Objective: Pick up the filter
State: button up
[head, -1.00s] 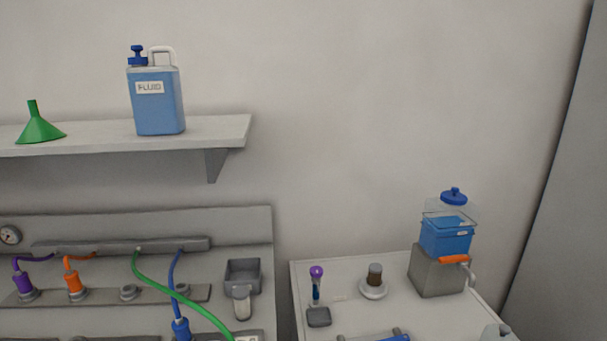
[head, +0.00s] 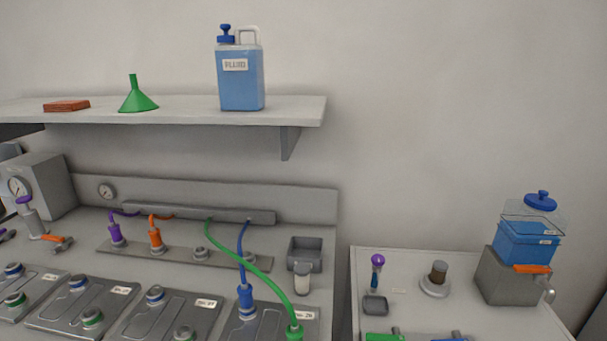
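No thing in the head view is labelled as the filter. A small clear vial with a pale filling (head: 302,280) stands by a grey open box (head: 305,254) on the left bench. My gripper is not in view.
A purple-topped tool (head: 377,268) stands left of the brown cylinder. A grey block with a blue container (head: 528,243) stands to its right. Cables (head: 252,262) run across the bench. A shelf (head: 180,112) holds a funnel (head: 138,96) and fluid jug (head: 241,80).

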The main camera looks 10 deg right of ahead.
aim_at(439, 268)
jog(key=i+l, duration=0.3)
jog(key=i, duration=0.2)
jog(key=i+l, duration=0.3)
jog(key=i, duration=0.2)
jog(key=z, duration=0.05)
